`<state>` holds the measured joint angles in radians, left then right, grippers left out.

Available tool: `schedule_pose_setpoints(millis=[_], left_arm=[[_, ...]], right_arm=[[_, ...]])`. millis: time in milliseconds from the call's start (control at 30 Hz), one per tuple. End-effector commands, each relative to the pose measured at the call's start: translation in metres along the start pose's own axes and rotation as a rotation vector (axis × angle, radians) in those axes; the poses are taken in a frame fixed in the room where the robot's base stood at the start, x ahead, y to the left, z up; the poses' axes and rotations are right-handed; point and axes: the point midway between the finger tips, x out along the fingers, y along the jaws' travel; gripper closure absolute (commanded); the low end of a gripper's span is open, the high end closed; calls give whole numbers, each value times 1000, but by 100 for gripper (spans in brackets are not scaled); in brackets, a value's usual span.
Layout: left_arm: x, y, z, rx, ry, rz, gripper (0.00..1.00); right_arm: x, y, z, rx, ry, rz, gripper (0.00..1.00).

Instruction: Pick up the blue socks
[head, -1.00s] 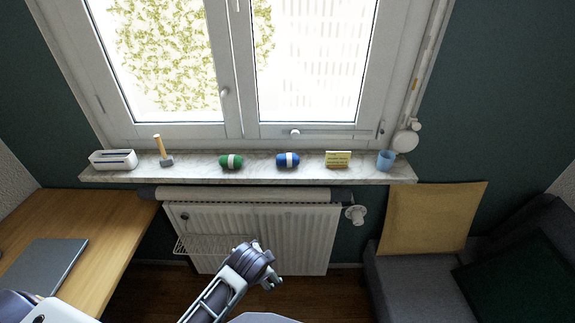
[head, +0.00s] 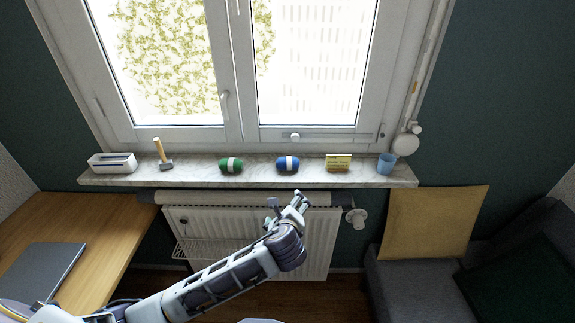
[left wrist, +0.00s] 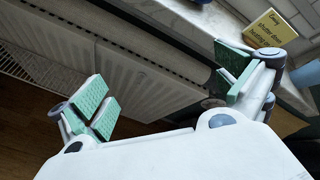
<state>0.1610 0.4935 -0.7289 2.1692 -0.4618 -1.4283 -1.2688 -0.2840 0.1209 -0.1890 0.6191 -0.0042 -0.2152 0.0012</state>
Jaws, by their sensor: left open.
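The blue socks (head: 287,163) are a rolled bundle with a white band, lying on the marble windowsill (head: 205,179). A sliver of blue at the top edge of the left wrist view (left wrist: 200,2) appears to be the same bundle, mostly cut off. My left gripper (head: 286,203) is below and in front of the sill, under the socks, apart from them. Its green-padded fingers are spread wide with nothing between them in the left wrist view (left wrist: 165,85). My right gripper is not in view.
On the sill, a green bundle (head: 231,165) and a hammer (head: 164,155) lie left of the socks. A yellow card (head: 338,162) and a blue cup (head: 386,164) stand to the right. A radiator (head: 316,240) is below the sill; the window is behind.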

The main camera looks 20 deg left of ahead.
Motion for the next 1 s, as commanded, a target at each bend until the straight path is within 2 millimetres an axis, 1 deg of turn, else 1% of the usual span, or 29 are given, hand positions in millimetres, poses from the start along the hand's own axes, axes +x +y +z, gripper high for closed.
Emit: schedule_pose_setpoints(millis=[33,200,400,500,700,1000], left_arm=[[3,-8,6,69,-28,-22,0],[10,-28,21,302,-121,-79,0],[19,-49,40,567,-240,-120,0],[22,-57,47,667,-288,-129,0],[25,-64,54,769,-338,-134,0],[25,-64,54,774,-340,-134,0]], right_arm=[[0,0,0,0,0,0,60],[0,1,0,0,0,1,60],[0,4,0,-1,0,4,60],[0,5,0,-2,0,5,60],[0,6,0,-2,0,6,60],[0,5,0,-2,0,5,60]])
